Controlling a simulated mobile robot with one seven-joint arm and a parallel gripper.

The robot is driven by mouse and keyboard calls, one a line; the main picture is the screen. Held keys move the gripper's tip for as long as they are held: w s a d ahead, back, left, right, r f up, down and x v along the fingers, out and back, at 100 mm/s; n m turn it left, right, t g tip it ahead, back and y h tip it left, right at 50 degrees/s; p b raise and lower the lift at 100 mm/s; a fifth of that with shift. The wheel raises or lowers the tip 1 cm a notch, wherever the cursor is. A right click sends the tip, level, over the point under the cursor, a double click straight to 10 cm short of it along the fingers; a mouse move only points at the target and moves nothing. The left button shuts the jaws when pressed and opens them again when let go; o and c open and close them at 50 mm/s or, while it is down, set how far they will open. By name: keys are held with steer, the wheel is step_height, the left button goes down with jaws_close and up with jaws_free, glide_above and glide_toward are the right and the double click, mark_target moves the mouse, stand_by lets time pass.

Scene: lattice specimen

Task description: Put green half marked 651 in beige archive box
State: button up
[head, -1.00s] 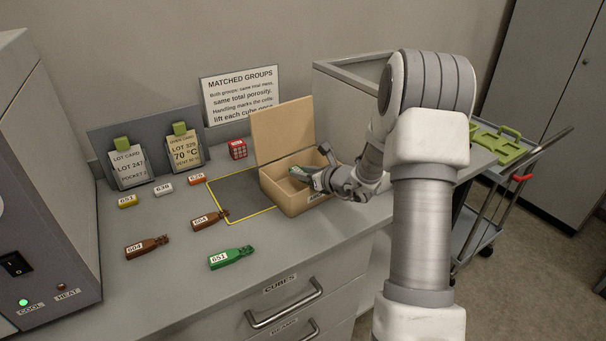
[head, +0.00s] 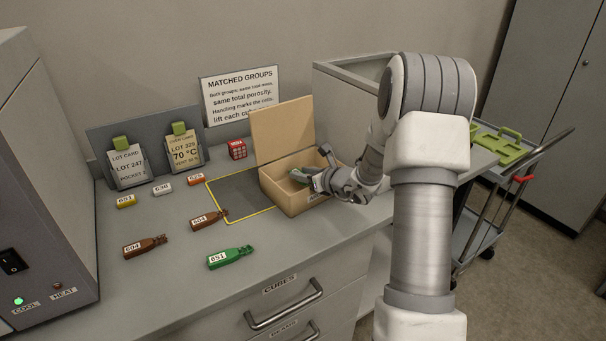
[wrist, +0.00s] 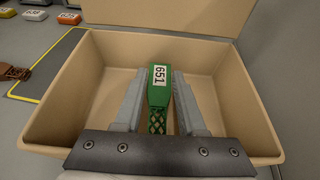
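A green half marked 651 (wrist: 160,92) is between the fingers of my gripper (wrist: 160,88), with a finger against each side. My gripper, also in the head view (head: 308,175), is inside the open beige archive box (head: 281,194). The box walls (wrist: 60,100) surround the held half in the wrist view. Whether the half touches the box floor I cannot tell. Another green half marked 651 (head: 231,257) lies on the counter near the front edge.
Brown halves (head: 146,246) and (head: 208,219) lie on the counter left of the box, with small yellow, white and orange labelled pieces behind. The box lid (head: 282,128) stands up at the back. A red cube (head: 237,149) sits beside it. A yellow-outlined grey mat (head: 232,199) is left of the box.

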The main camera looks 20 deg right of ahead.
steer(key=shift+s+f, duration=0.25)
steer(key=shift+f, duration=0.35)
steer(key=shift+r, duration=0.1)
steer(key=shift+r+p, duration=0.7)
steer(key=shift+p, duration=0.25)
steer(key=v, duration=1.1)
steer(key=shift+s+d+r+p, duration=0.15)
steer(key=shift+s+r+p, duration=0.15)
steer(key=shift+r, duration=0.1)
